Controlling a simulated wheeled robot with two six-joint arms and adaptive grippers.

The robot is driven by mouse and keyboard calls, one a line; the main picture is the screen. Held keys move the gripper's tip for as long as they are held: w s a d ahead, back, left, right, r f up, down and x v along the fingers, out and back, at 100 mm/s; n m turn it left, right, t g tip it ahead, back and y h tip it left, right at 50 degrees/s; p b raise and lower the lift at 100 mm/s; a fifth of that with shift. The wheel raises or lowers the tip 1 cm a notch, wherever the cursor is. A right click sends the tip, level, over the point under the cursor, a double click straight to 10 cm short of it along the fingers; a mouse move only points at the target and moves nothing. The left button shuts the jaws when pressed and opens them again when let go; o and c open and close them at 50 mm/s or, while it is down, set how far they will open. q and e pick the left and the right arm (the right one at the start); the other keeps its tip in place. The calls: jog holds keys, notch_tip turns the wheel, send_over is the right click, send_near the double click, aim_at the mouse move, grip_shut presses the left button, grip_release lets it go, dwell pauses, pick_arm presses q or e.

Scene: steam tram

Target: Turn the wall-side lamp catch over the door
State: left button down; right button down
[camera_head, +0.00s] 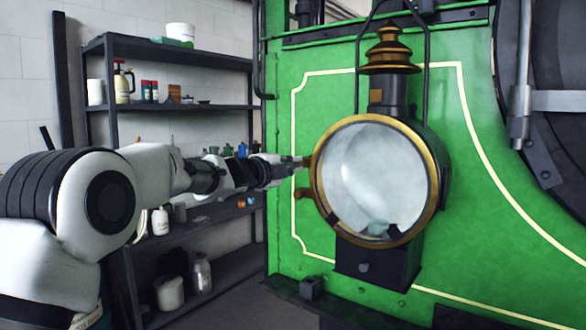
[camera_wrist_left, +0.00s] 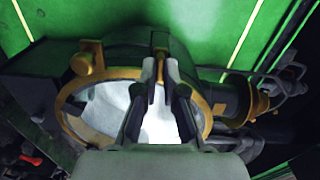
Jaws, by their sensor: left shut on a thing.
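The lamp is round, with a brass-rimmed glass door (camera_head: 318,205) and a dark body, on a green panel. Its door looks closed in the head view. At the door's left edge is a small brass-brown catch (camera_head: 305,161). My left gripper (camera_head: 297,162) reaches it from the left and is shut on it. In the left wrist view my left gripper (camera_wrist_left: 160,70) has its two fingers around the catch (camera_wrist_left: 160,41) at the rim, partly hiding it. A brass knob (camera_head: 302,193) sits just below; it also shows in the wrist view (camera_wrist_left: 82,63). My right gripper is not in view.
The lamp's brass-topped chimney (camera_head: 390,50) and wire handle rise above it. A dark bracket (camera_head: 375,265) supports it below. A dark shelf rack (camera_head: 180,107) with bottles and tins stands behind my left arm. The green panel (camera_head: 480,230) right of the lamp is clear.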

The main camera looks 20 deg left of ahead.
pick_arm(q)
jog(key=shift+r+m, duration=0.2)
jog(key=shift+m, duration=0.3)
jog(key=c, duration=1.3)
grip_release()
jog(key=shift+s+a, duration=0.2)
jog(key=shift+f, duration=0.1)
jog(key=v, duration=1.2)
jog(key=shift+s, duration=0.1)
